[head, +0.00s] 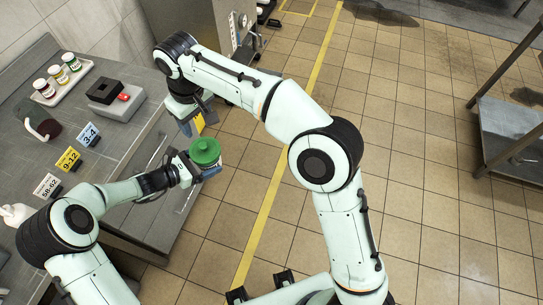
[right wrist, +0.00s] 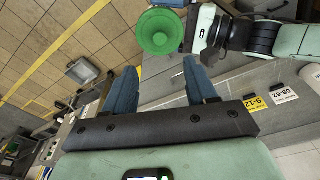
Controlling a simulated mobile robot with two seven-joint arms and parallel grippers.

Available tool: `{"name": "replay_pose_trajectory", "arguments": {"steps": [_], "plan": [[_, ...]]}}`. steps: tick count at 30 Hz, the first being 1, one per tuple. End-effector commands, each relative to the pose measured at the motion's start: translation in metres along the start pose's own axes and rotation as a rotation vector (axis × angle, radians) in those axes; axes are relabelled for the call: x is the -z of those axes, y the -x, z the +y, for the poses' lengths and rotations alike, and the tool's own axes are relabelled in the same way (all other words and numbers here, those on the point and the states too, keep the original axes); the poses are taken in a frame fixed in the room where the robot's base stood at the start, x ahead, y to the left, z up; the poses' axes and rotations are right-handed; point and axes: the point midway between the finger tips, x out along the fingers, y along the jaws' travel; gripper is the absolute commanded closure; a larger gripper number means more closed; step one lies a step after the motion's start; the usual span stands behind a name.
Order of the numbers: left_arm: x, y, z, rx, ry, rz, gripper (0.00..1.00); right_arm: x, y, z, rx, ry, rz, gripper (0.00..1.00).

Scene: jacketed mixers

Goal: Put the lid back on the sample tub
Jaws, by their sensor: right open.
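The round green lid (head: 205,151), with a raised knob, is at my left gripper (head: 207,172), out past the counter's edge. It also shows in the right wrist view (right wrist: 160,32). The lid looks level and seems to cover the sample tub, whose body is hidden beneath it. My left gripper's blue fingers are mostly hidden under the lid and appear shut around the tub. My right gripper (head: 193,127) is open and empty, behind the lid in the head view. In the right wrist view its blue fingers (right wrist: 160,80) are spread, with the lid beyond their tips.
The grey counter (head: 110,160) at left carries number signs 3-4 (head: 89,135), 9-12 (head: 68,159) and 58-62 (head: 47,186). A tray of capped jars (head: 60,80) and a black-and-grey box (head: 110,98) stand farther back. A metal cart (head: 510,130) stands at right; tiled floor between is clear.

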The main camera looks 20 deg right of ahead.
Motion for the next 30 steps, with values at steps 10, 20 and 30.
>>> {"name": "replay_pose_trajectory", "arguments": {"steps": [10,20,30], "plan": [[-0.001,0.0,0.0,0.0,-0.001,-0.001,0.7,-0.037,-0.097,0.064,-0.052,-0.178,-0.153,0.43],[-0.001,0.0,0.0,0.0,-0.001,-0.002,0.7,-0.135,-0.282,0.074,0.121,-0.341,-0.215,0.43],[-0.001,0.0,0.0,0.0,-0.001,-0.002,0.7,-0.289,-0.394,0.01,0.302,-0.635,-0.183,0.43]]}}
